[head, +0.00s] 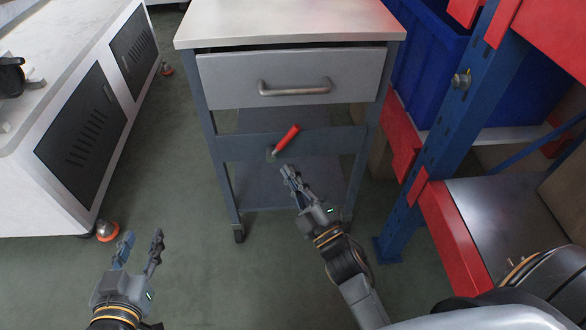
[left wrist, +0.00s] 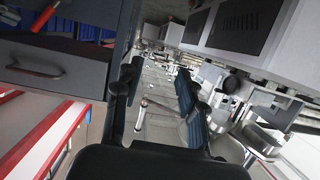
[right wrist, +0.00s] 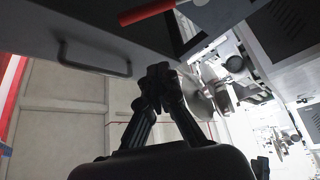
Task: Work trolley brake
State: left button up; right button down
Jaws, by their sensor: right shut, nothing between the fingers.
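The work trolley (head: 290,24) stands ahead with a pale top, a grey drawer and blue-grey posts. Its brake lever (head: 286,138) has a red grip slanting up to the right from a small pivot on the front crossbar. The red grip also shows at the top of the right wrist view (right wrist: 148,11) and the left wrist view (left wrist: 45,15). My right gripper (head: 287,172) is shut and empty, just below the lever and apart from it. My left gripper (head: 142,242) is open and empty, low at the left, well away from the trolley.
A white cabinet (head: 40,160) with dark vented panels stands at the left on orange feet. A blue and red rack (head: 445,110) stands close on the right, with a blue bin (head: 425,50). The green-grey floor (head: 180,190) is clear between cabinet and trolley.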

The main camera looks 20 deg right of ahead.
aim_at(286, 143)
jog(key=w, duration=0.3)
jog(key=w+d+b, duration=0.1)
jog(key=w, duration=0.2)
jog(key=w+r+b, duration=0.1)
jog(key=w, duration=0.2)
jog(key=shift+w+d, duration=0.2)
jog(key=shift+d, duration=0.05)
pick_arm(q)
notch_tip(286, 143, up, 10)
jog(key=d+t+h, duration=0.2)
jog(key=t, duration=0.4)
jog(key=shift+w, duration=0.45)
pick_arm(e)
jog(key=shift+d, duration=0.2)
jog(key=shift+d+f, duration=0.1)
